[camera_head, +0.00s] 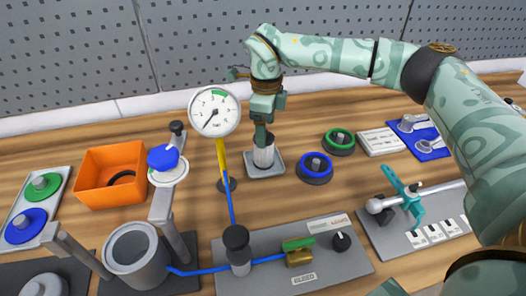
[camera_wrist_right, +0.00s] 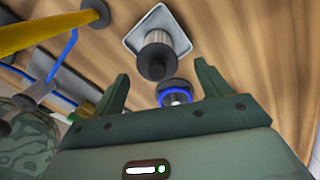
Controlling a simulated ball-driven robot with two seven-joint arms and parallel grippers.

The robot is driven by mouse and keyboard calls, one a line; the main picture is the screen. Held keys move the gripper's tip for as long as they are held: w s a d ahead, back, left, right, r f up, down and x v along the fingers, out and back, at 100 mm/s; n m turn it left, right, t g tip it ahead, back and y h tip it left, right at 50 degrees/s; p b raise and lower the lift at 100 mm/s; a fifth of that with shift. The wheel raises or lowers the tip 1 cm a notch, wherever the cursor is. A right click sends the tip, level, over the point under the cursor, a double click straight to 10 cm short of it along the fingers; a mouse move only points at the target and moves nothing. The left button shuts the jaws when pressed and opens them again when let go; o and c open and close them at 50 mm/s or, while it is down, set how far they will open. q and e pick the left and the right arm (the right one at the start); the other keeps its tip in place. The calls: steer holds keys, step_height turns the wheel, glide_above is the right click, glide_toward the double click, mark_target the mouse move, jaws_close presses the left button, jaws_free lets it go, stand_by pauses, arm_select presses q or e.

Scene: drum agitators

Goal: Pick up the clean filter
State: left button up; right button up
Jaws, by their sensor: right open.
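The filter is a pale ribbed cylinder (camera_head: 263,155) standing upright on a small square grey tray (camera_head: 277,168) near the middle of the table. In the right wrist view the filter (camera_wrist_right: 156,58) shows from above with a dark round top, on the same tray (camera_wrist_right: 136,43). My right gripper (camera_head: 263,132) points down above the filter and hides its top in the head view. In the right wrist view its two fingers (camera_wrist_right: 160,75) are apart with nothing clamped between them; the filter's top appears between and beyond them. I cannot tell whether they touch it. My left gripper is not in view.
A pressure gauge (camera_head: 214,112) on a yellow post stands left of the tray. A blue-ringed knob (camera_head: 315,168) and a green-ringed knob (camera_head: 339,141) sit to the right. An orange bin (camera_head: 105,190), a grey cup (camera_head: 137,253) and a valve plate (camera_head: 330,262) stand nearby.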

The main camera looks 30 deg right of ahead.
steer(key=f+b, duration=0.1)
steer(key=f, duration=0.4)
steer(key=shift+a+f, duration=0.15)
steer(key=shift+a, duration=0.05)
steer(key=c, duration=1.2)
steer(key=shift+o, duration=0.2)
